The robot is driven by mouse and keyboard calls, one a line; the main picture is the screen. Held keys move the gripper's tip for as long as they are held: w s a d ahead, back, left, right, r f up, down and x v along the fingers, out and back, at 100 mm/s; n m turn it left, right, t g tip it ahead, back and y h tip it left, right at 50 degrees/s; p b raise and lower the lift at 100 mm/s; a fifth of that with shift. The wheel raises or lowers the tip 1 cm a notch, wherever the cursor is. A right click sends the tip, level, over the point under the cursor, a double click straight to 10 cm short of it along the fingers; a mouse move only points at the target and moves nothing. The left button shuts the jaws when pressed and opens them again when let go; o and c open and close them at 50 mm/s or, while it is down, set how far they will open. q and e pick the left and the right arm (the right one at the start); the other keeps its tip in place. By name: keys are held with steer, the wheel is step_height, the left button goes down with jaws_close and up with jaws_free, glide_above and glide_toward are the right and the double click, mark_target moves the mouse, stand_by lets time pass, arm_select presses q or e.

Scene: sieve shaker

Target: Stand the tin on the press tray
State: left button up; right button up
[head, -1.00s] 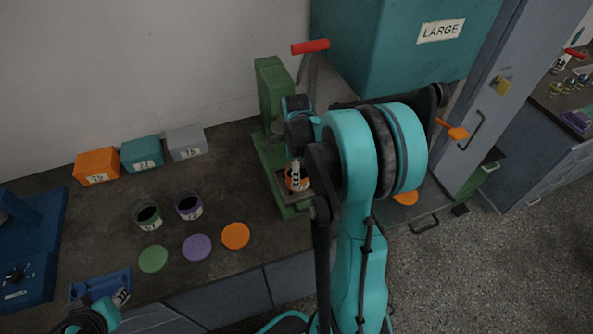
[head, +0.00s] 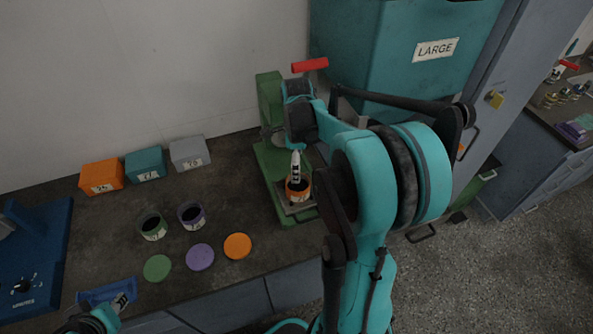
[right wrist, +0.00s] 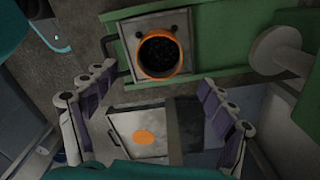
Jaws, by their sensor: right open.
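The orange tin (head: 298,192) stands upright on the metal tray (head: 300,211) of the green press (head: 268,100). In the right wrist view, the tin (right wrist: 158,52) shows its orange rim and dark contents, and the tray (right wrist: 122,30) shows around it. My right gripper (right wrist: 155,78) is open, its fingers spread wide with nothing between them. In the head view, the right gripper (head: 296,166) is just above the tin. My left gripper (head: 122,303) is at the lower left by a blue holder; its jaw opening is unclear.
Two dark-filled tins, green (head: 152,227) and purple (head: 190,215), stand left of the press. Green (head: 157,268), purple (head: 200,257) and orange (head: 237,246) lids lie in front. Numbered boxes (head: 146,166) line the wall. The red-handled lever (head: 310,65) rises above the press.

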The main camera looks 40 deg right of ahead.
steer(key=s+a+r+n+t, duration=0.2)
steer(key=s+a+n, duration=0.3)
steer(key=a+n, duration=0.5)
steer(key=s+a+r+n+t, duration=0.3)
steer(key=s+a+n+t, duration=0.2)
steer(key=a+n, duration=0.5)
steer(key=n, duration=0.6)
steer(key=shift+r, duration=0.25)
steer(key=shift+s+d, duration=0.1)
steer(key=shift+d, duration=0.05)
